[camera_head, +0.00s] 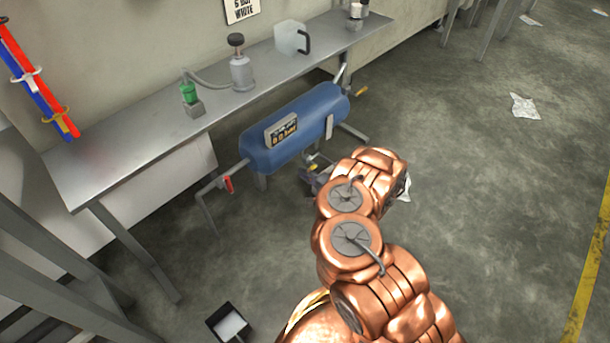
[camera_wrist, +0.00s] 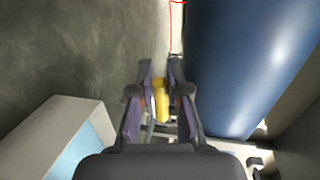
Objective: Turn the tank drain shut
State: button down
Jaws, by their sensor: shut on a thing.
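The blue tank (camera_head: 295,128) lies on its side on legs beside the metal bench. It fills the right of the wrist view (camera_wrist: 245,60). My gripper (camera_head: 314,170) is low at the tank's near side, partly hidden by my copper arm. In the wrist view my gripper (camera_wrist: 161,75) has its fingers closed around a small yellow handle (camera_wrist: 161,103), which seems to be the drain's. A bit of yellow (camera_head: 313,166) shows between the fingers in the head view. The valve body is hidden. A red handle (camera_head: 228,184) sits on the pipe at the tank's left end.
The bench (camera_head: 150,130) holds a grey canister (camera_head: 241,72), a green-topped piece (camera_head: 188,92) and a clear jug (camera_head: 291,38). A pale box (camera_wrist: 60,130) stands at the wrist view's lower left. Open floor (camera_head: 470,190) lies to the right.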

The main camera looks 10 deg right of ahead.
dwell(0.5)
jog(key=c, duration=1.1)
grip_release()
jog(key=shift+c, duration=0.2)
jog(key=v, duration=1.2)
